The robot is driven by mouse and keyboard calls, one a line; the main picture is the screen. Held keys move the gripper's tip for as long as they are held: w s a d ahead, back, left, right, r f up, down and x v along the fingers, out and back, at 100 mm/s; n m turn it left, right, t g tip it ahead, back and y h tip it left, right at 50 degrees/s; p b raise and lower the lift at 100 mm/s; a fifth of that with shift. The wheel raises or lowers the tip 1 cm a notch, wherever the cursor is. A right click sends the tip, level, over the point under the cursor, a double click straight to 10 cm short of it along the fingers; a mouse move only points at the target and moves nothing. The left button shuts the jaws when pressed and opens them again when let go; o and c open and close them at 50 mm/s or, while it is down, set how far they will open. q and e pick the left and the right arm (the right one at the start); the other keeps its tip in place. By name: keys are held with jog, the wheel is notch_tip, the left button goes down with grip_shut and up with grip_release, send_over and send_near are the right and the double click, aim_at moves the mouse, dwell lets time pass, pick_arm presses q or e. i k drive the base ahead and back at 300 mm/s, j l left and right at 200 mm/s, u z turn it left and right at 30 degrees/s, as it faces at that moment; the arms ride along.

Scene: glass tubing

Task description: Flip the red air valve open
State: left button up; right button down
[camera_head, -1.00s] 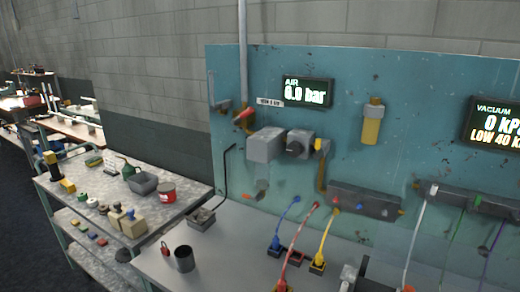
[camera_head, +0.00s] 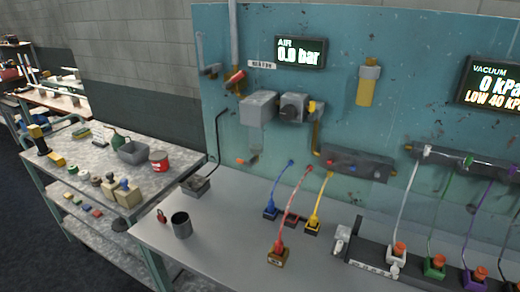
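The red valve handle (camera_head: 235,77) sits on the vertical grey pipe (camera_head: 233,35) at the left of the teal panel (camera_head: 420,45). It slants up to the right across the pipe. The air display (camera_head: 300,52) to its right reads 0.0 bar. A small white label (camera_head: 262,65) is beside the valve, its text too small to read surely. Neither of my grippers shows in the head view.
A grey workbench (camera_head: 225,235) stands below the panel, with a dark cup (camera_head: 181,225) and several connector blocks with coloured hoses. A side table (camera_head: 65,180) at left holds a bin (camera_head: 133,152) and a red can (camera_head: 159,161).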

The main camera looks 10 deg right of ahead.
aim_at(226, 84)
jog(key=i+j+z, duration=0.1)
jog(key=j, duration=0.25)
jog(key=i+j+z, duration=0.1)
jog(key=j, duration=0.3)
jog(key=i+j+z, duration=0.15)
jog(key=j, duration=0.25)
